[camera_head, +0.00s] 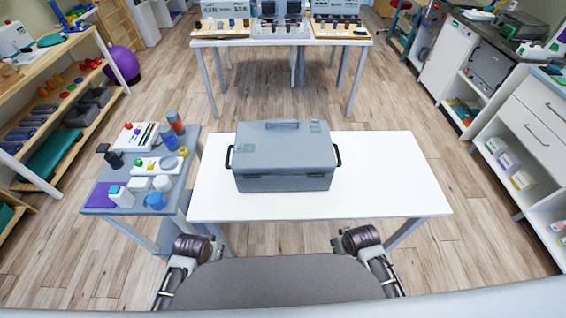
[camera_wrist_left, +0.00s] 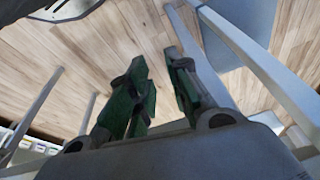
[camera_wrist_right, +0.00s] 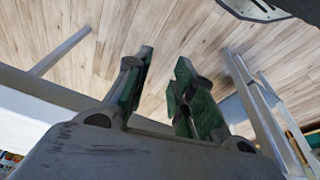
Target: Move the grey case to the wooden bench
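The grey case (camera_head: 284,158) stands closed on the white table (camera_head: 390,180) in front of me. It has a handle on its lid and a dark handle on each side. My right gripper (camera_wrist_right: 162,68) is likewise open and empty above the floor. In the head view only parts of my arms show at the bottom edge, short of the table, and both fingertips are hidden there.
A small blue-grey table (camera_head: 100,198) with bottles and small items stands close to the white table's left. A long table (camera_head: 280,41) with devices is at the back. Wooden shelves (camera_head: 60,50) line the left, white cabinets (camera_head: 530,120) the right. Floor is open between.

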